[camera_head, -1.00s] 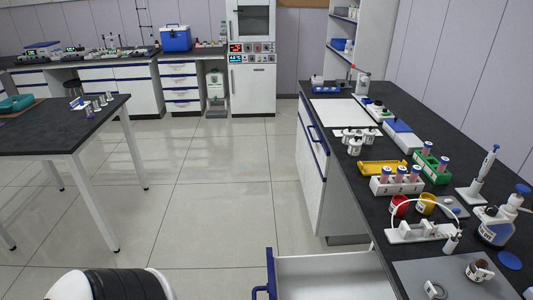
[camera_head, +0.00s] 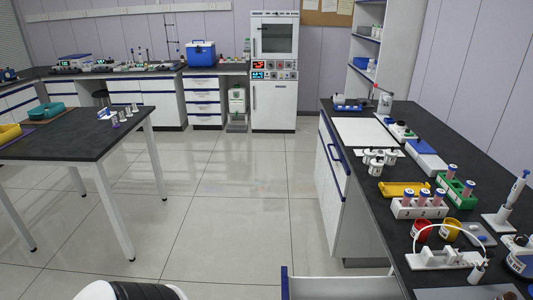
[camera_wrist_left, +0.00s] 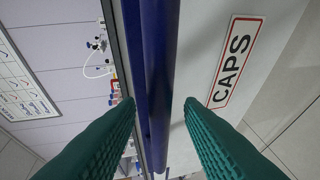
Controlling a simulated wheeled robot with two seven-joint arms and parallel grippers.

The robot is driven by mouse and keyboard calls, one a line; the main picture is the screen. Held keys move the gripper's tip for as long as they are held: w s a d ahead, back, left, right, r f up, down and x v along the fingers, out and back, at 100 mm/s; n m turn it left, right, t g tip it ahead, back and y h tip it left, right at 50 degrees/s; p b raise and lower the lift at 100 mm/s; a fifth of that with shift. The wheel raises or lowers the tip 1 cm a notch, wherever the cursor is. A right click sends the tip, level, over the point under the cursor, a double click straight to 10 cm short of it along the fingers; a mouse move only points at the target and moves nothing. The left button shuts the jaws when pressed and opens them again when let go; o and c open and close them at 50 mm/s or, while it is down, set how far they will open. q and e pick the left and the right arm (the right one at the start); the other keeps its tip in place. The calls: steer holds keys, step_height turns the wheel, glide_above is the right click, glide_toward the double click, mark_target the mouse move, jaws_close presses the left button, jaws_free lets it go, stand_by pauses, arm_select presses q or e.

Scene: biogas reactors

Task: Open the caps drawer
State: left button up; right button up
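The caps drawer (camera_head: 340,288) juts out from under the right bench at the bottom edge of the head view, standing open. Its blue handle edge (camera_head: 284,284) is at its left, and most of it is cut off by the frame. In the left wrist view, the white front carries a red-framed CAPS label (camera_wrist_left: 232,62), and the blue handle bar (camera_wrist_left: 158,80) runs top to bottom. My left gripper (camera_wrist_left: 160,102) is open, with its teal fingers apart on either side of the bar and visible gaps. Contact with the bar cannot be told. My right gripper is out of view.
The right bench (camera_head: 385,245) holds a tube rack (camera_head: 418,207), a yellow tray (camera_head: 403,189), red and yellow cups and bottles. A dark table (camera_head: 70,135) stands at the left. The tiled floor (camera_head: 230,200) between them is clear.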

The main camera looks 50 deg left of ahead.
arm_select(q)
steer(key=b+v, duration=0.1)
steer(key=v, duration=0.9)
steer(key=shift+s+b, duration=0.35)
steer(key=shift+s, duration=0.05)
steer(key=shift+a, duration=0.1)
